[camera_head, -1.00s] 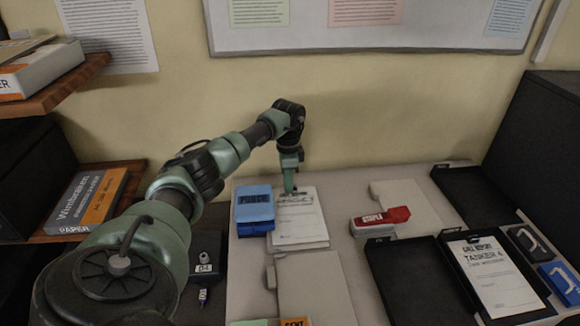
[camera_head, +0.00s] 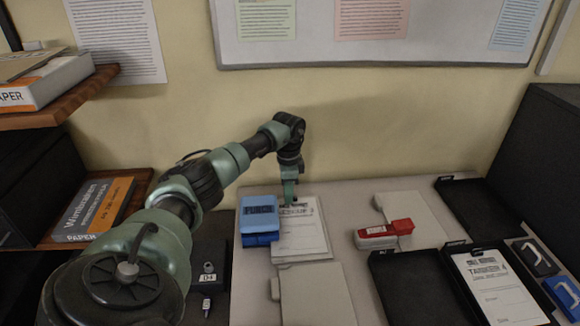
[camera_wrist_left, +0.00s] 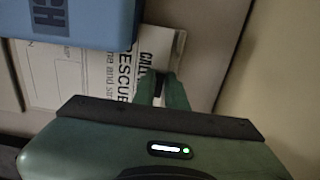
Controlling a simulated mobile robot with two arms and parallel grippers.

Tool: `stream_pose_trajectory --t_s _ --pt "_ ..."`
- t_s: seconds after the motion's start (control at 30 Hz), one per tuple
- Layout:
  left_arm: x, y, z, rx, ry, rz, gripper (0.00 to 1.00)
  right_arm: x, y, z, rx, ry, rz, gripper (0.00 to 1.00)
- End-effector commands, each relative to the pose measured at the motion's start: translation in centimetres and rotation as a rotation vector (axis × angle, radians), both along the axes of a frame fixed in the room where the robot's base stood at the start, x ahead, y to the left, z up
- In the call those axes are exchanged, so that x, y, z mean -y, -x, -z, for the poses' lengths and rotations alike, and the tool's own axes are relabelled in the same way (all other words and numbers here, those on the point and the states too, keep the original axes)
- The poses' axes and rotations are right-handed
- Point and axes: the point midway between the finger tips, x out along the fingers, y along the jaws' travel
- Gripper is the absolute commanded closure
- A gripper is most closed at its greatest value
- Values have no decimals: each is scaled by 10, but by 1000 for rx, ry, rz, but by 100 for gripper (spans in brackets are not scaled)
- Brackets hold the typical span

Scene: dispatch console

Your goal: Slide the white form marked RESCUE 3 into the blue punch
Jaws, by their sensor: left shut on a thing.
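The white form marked RESCUE 3 (camera_head: 300,238) lies on the grey desk, right beside the blue punch (camera_head: 259,217). My left gripper (camera_head: 289,199) points down at the form's far edge and is shut on it. In the left wrist view the fingers (camera_wrist_left: 163,92) are at the edge of the form (camera_wrist_left: 100,75). There the blue punch (camera_wrist_left: 85,22) covers part of the sheet; I cannot tell whether the sheet is in its slot. My right gripper is not in view.
A red and white stapler (camera_head: 384,234) stands to the right. Black trays (camera_head: 410,290) lie beyond it, one holding a TANKER 4 form (camera_head: 497,288). A grey folder (camera_head: 316,297) lies in front of the form. The wall and whiteboard (camera_head: 380,50) are behind.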

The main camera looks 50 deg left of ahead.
Motion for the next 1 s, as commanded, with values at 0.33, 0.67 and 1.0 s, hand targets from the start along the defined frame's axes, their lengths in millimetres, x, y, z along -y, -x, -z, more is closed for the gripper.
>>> stream_pose_trajectory --t_s 0.33,0.67,1.0 --pt "-1 1 0 0 0 0 100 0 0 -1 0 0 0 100" --pt "-2 2 0 -1 -1 0 100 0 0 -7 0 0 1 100" --pt "-3 3 1 -2 0 -1 100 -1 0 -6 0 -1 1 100"
